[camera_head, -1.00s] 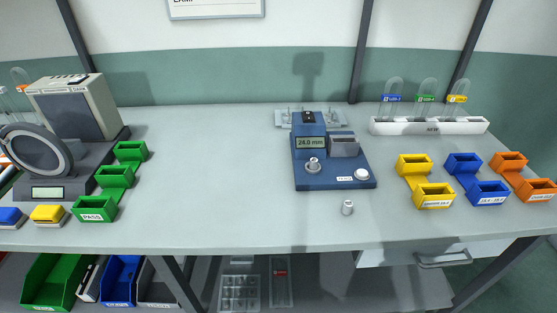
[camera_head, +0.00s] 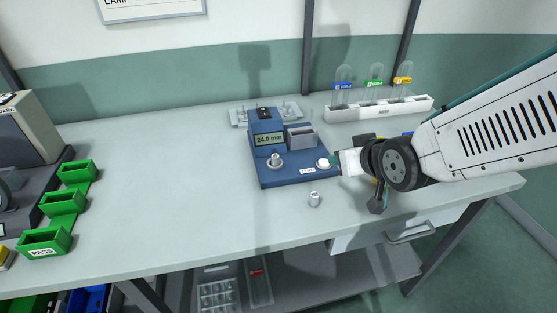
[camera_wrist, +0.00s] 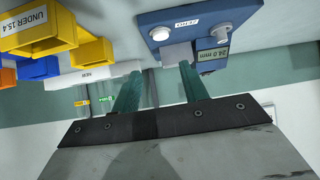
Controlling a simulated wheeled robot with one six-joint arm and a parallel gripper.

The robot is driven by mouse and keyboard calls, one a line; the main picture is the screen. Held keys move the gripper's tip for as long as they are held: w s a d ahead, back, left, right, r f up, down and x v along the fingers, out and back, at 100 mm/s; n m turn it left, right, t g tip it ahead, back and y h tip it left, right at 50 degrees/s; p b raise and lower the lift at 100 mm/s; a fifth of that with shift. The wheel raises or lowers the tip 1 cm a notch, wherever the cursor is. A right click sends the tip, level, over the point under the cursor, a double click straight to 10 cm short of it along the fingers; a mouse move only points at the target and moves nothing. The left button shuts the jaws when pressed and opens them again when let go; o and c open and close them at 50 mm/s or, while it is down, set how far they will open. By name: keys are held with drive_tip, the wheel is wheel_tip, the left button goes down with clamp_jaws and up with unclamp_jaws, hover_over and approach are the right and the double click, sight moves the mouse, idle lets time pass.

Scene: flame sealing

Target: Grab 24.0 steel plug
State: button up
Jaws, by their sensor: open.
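A blue gauge (camera_head: 292,177) stands on the bench, its display reading 24.0 mm. A small steel plug (camera_head: 274,160) sits upright on the gauge's front left. A second small metal plug (camera_head: 314,199) stands on the bench in front of the gauge. My gripper (camera_head: 338,164) is at the gauge's right side, near its white button (camera_head: 323,163), to the right of both plugs. In the wrist view my gripper (camera_wrist: 158,76) shows two teal fingers spread apart with nothing between them. The gauge (camera_wrist: 190,18) appears inverted there; the loose plug is not visible in that view.
A white rack (camera_head: 380,109) with several glass tubes stands at the back right. Yellow bins (camera_wrist: 75,50) lie near my gripper, mostly hidden behind my arm in the head view. Green bins (camera_head: 63,204) stand at the left. The bench between them and the gauge is clear.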

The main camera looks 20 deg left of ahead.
sight(277, 158)
drive_tip(key=a+f+y, duration=0.1)
drive_tip(key=a, duration=0.2)
drive_tip(key=s+a+f+n+y, duration=0.1)
drive_tip(key=a, duration=0.3)
drive_tip(key=s+a+f+n+y, duration=0.1)
drive_tip(key=a, duration=0.3)
drive_tip(key=shift+s+a+f+t+y, duration=0.1)
drive_tip(key=shift+s+f+t+y, duration=0.1)
drive_tip(key=shift+f+t+y, duration=0.15)
drive_tip(key=shift+a+f, duration=0.1)
drive_tip(key=shift+a, duration=0.25)
drive_tip(key=shift+y, duration=0.25)
drive_tip(key=x, duration=0.7)
drive_tip(key=shift+w+f, duration=0.2)
drive_tip(key=shift+w, duration=0.05)
clamp_jaws()
